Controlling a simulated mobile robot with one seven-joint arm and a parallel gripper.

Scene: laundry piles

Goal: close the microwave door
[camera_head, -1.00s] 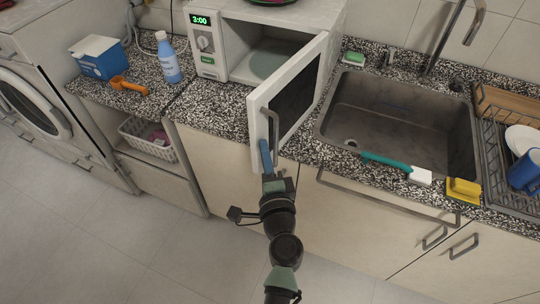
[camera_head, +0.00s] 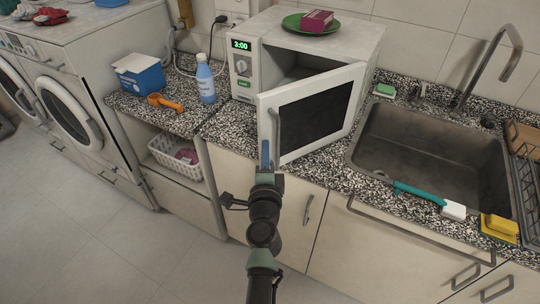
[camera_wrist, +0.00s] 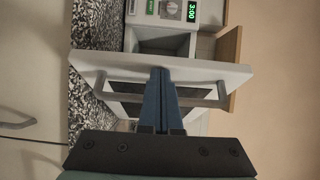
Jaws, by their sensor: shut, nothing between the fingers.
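The white microwave (camera_head: 245,69) stands on the speckled counter with its display reading 3:00. Its door (camera_head: 312,108) is hinged at the right and partly open, with its free left edge out toward me. The door has a grey vertical handle (camera_head: 276,132). My gripper (camera_head: 265,152) is shut and empty, its blue fingers upright at the lower end of the free edge, close to the handle. In the wrist view the fingers (camera_wrist: 160,92) overlap the handle (camera_wrist: 205,97) and door (camera_wrist: 110,63); I cannot tell whether they touch.
A sink (camera_head: 430,150) lies right of the microwave, with a teal brush (camera_head: 418,194) and yellow sponge (camera_head: 499,226) on its front edge. A blue bottle (camera_head: 205,80), orange scoop (camera_head: 164,102) and blue box (camera_head: 139,75) stand left. A green plate (camera_head: 311,25) is on top.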

